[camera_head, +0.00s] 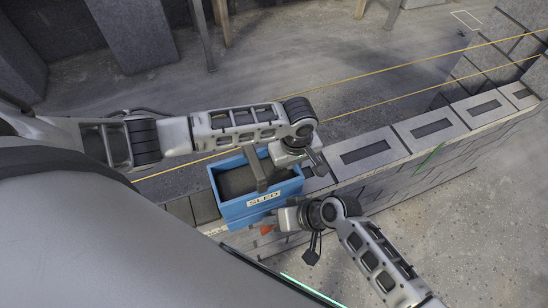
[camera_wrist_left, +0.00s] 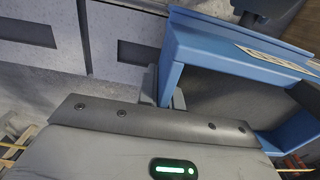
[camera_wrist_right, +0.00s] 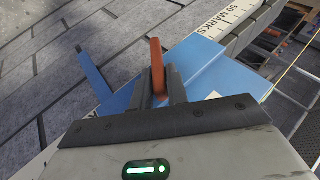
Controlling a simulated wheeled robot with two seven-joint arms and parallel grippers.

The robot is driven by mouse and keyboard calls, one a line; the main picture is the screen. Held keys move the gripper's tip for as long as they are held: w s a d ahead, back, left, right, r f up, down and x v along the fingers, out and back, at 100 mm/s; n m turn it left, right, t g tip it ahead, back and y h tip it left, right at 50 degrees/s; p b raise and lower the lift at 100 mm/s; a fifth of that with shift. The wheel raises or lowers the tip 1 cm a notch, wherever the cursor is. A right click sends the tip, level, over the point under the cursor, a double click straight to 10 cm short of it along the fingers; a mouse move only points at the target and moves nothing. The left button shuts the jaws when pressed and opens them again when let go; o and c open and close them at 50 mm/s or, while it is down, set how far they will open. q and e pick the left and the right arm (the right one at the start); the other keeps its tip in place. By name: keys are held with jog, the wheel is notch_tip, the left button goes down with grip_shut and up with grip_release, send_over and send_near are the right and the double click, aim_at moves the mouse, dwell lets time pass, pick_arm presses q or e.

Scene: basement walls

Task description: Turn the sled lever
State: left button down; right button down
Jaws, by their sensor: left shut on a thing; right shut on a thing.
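The blue sled (camera_head: 232,212), an open box labelled SLED, sits on top of a block wall with a grey block inside it. My left gripper (camera_head: 306,168) is shut on the sled's right-hand wall; the left wrist view shows its fingers around the blue wall (camera_wrist_left: 171,80). The red lever (camera_head: 266,230) is at the sled's near side, below the label. My right gripper (camera_head: 274,222) is shut on the lever; in the right wrist view the lever's red end (camera_wrist_right: 156,55) stands up between the fingers. The lever's base is hidden by the gripper.
The block wall (camera_head: 432,127) runs on to the upper right, with dark recesses in its top. Two yellow lines (camera_head: 400,71) stretch along its far side. A pale strip marked "50 MARKS" (camera_wrist_right: 228,20) lies beside the sled. Concrete floor (camera_head: 470,215) is clear on the near side.

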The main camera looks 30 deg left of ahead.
jog(key=shift+w+d+f+m+g+y, duration=0.1)
jog(key=shift+d+f+m+g+y, duration=0.15)
jog(key=shift+g+y, duration=0.35)
jog(key=shift+w+d+f+m+g+y, duration=0.15)
jog(key=shift+m+g+y, duration=0.1)
jog(key=shift+g+y, duration=0.35)
jog(key=shift+s, duration=0.1)
jog(key=c, duration=1.5)
grip_release()
jog(key=shift+a, duration=0.1)
jog(key=shift+o, duration=0.2)
jog(key=shift+r, duration=0.1)
jog(key=v, duration=1.2)
